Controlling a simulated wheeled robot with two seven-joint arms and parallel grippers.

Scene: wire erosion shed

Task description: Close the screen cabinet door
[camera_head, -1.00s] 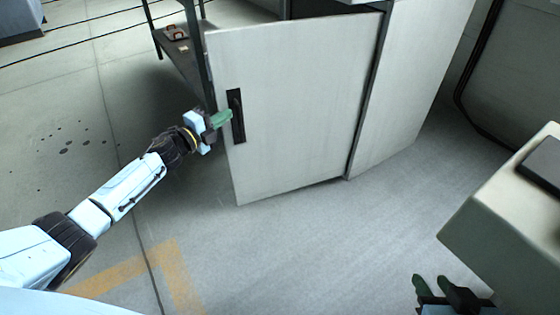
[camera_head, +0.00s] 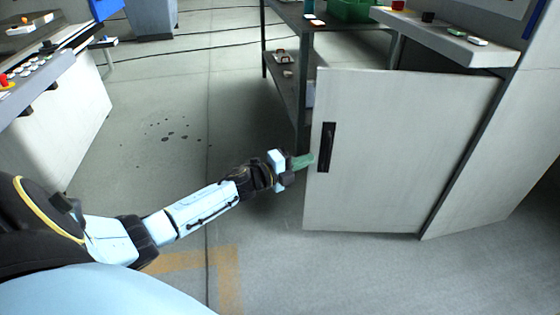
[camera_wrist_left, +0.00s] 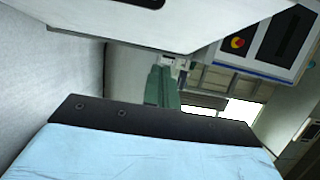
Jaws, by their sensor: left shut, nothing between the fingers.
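The screen cabinet door (camera_head: 400,160) is a light grey panel standing ajar, swung out from the cabinet (camera_head: 515,140) at its right edge. A dark recessed handle (camera_head: 326,147) is near its left, free edge. My left gripper (camera_head: 308,161) has green fingers, shut and empty, with the tips at the door's free edge beside the handle; I cannot tell whether they touch. In the left wrist view the green fingers (camera_wrist_left: 162,85) lie together below the door panel (camera_wrist_left: 150,22), and part of the handle shows at the top. My right gripper is out of view.
A dark-framed shelf rack (camera_head: 285,75) stands behind the door's free edge. A ledge with small items (camera_head: 450,42) juts out above the door. A control console (camera_head: 50,110) stands at the left. Open floor lies in front of the door.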

